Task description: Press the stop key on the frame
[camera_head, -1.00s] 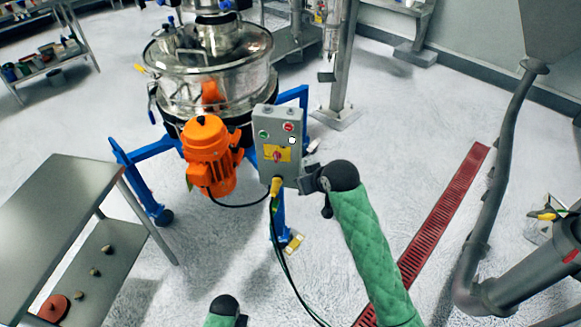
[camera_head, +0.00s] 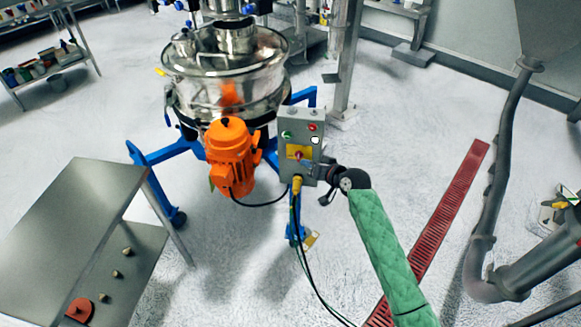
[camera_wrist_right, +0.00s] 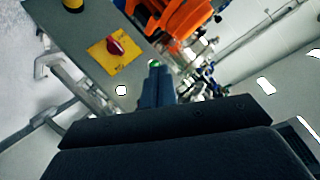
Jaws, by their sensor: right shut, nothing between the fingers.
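The grey control box (camera_head: 300,140) stands on the blue frame (camera_head: 160,155) beside the orange motor (camera_head: 232,155). Its face has a red key (camera_head: 313,127) at the top right, a green key (camera_head: 287,134) at the top left, a white button or light and a red knob on a yellow plate (camera_head: 299,154). My right gripper (camera_head: 328,190) is at the box's lower right in the head view. In the right wrist view its fingers (camera_wrist_right: 155,82) are together and empty, with the green key (camera_wrist_right: 154,63) past the tips. The red key is not visible there. My left gripper is out of view.
The steel sifter (camera_head: 230,70) stands behind the motor. Cables hang below the box. A steel table (camera_head: 70,215) is at the left. A red floor grate (camera_head: 435,230) and a grey pipe (camera_head: 500,190) are at the right. The floor around the frame is mostly clear.

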